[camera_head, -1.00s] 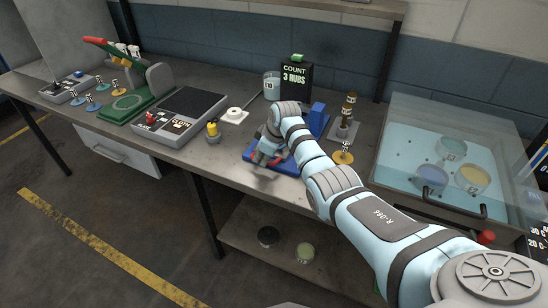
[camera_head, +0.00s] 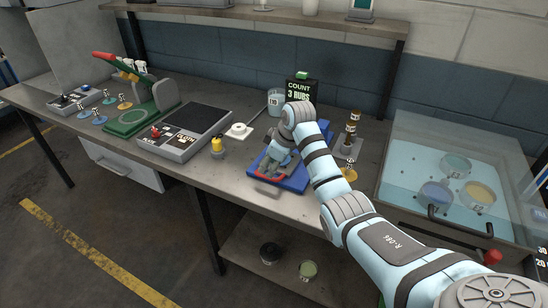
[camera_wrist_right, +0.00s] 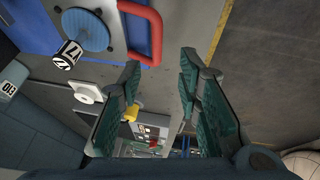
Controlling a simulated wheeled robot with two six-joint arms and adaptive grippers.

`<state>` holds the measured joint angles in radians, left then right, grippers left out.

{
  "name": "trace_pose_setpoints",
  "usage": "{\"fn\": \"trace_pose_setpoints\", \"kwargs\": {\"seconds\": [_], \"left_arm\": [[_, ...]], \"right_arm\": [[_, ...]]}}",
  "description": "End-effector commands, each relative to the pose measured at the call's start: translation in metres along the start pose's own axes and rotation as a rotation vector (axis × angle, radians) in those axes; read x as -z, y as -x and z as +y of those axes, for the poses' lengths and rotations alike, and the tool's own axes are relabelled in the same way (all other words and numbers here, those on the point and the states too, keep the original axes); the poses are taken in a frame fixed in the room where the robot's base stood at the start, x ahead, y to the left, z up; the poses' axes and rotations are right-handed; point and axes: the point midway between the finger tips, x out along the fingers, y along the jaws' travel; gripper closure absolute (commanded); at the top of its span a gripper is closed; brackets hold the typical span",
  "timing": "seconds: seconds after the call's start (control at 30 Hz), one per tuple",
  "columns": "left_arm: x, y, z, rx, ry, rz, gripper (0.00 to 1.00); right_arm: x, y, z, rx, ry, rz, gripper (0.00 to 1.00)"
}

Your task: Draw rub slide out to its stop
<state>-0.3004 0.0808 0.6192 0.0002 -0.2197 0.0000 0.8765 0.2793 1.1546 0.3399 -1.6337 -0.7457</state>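The rub slide is a blue unit (camera_head: 296,184) on the bench, with a red U-shaped handle (camera_head: 270,178) at its front edge. My right gripper (camera_head: 268,168) is over its front left part in the head view. In the right wrist view, the red handle (camera_wrist_right: 157,30) is at the top, just beyond the tips of my gripper (camera_wrist_right: 160,62). The two fingers are apart with nothing between them, and no contact with the handle shows. A blue disc (camera_wrist_right: 85,28) with a 17 tag (camera_wrist_right: 67,56) lies beside it. My left gripper is not in view.
A black COUNT 3 RUBS sign (camera_head: 301,91) stands behind. A yellow-topped piece (camera_head: 217,147), white pad (camera_head: 239,131) and scale (camera_head: 186,134) are to the left. A clear-walled tub (camera_head: 400,197) with cups is to the right. The bench front is clear.

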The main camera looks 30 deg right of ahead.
Motion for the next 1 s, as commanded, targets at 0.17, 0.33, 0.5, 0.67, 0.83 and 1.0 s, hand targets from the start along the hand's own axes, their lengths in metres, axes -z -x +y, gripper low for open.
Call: {"fn": "trace_pose_setpoints", "kwargs": {"seconds": [0.17,0.33,0.5,0.67,0.83,1.0], "left_arm": [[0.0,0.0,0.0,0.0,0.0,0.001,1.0],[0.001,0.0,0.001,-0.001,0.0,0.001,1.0],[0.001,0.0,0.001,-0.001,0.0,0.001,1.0],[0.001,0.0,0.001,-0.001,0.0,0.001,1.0],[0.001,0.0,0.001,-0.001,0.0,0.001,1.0],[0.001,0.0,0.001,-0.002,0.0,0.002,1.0]], "right_arm": [[0.001,0.042,0.0,-0.002,0.001,0.001,0.69],[0.001,0.055,-0.001,0.002,0.0,-0.001,0.69],[0.001,0.055,-0.001,0.002,0.0,-0.001,0.69],[0.001,0.055,-0.001,0.002,0.001,-0.001,0.69],[-0.005,0.048,-0.007,0.001,-0.006,-0.01,0.69],[-0.065,-0.01,-0.066,-0.025,-0.086,-0.074,0.69]]}}
